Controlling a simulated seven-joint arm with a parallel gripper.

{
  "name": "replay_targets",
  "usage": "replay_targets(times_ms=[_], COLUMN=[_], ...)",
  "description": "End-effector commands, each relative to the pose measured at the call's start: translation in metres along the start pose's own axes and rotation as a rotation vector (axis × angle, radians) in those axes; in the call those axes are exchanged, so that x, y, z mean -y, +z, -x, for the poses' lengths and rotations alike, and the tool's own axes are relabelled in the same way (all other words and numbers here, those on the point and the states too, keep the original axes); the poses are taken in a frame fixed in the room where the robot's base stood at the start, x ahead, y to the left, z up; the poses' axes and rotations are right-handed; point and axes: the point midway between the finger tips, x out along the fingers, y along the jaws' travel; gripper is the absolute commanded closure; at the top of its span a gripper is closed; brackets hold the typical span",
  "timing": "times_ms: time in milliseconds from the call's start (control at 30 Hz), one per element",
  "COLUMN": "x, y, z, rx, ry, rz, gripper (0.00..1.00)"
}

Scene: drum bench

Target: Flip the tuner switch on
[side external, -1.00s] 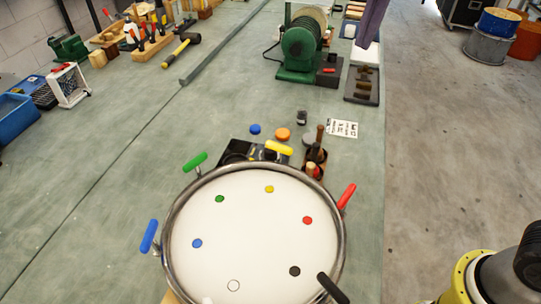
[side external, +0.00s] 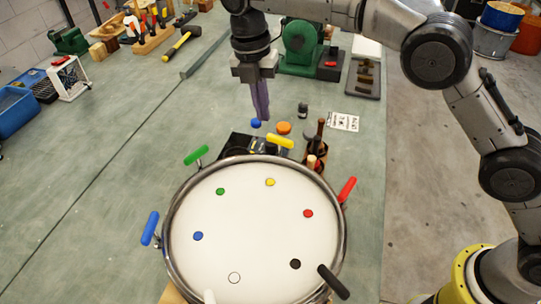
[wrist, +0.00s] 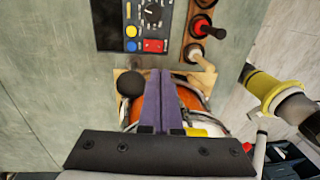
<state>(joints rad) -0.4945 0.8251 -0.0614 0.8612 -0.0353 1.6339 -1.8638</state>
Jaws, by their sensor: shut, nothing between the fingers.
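The tuner (side external: 238,147) is a black box on the bench behind the drum, partly hidden by the drum rim and a yellow handle. In the wrist view the tuner (wrist: 111,28) shows a dark panel with a round dial, a yellow button, a blue button and a red rocker switch (wrist: 155,46). Which way the switch is set I cannot tell. My gripper (side external: 262,118) has purple fingers, pressed together and pointing down, above the bench near the tuner. In the wrist view my gripper (wrist: 160,72) appears below the switch, apart from it.
The white-headed drum (side external: 254,210) with coloured handles fills the front. A wooden holder (side external: 314,163) with upright tools stands right of the tuner. The left bench is mostly clear.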

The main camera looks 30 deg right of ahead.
Motion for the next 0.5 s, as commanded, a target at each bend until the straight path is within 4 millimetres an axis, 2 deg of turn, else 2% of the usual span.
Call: replay_targets(times_ms=[267, 367, 500], x=[0.001, 0.001, 0.002], y=[0.000, 0.001, 0.000], z=[-0.002, -0.009, -0.028], rx=[0.000, -0.001, -0.001], ry=[-0.001, -0.003, -0.004], rz=[-0.001, -0.002, -0.002], gripper=[1.00, 1.00, 1.00])
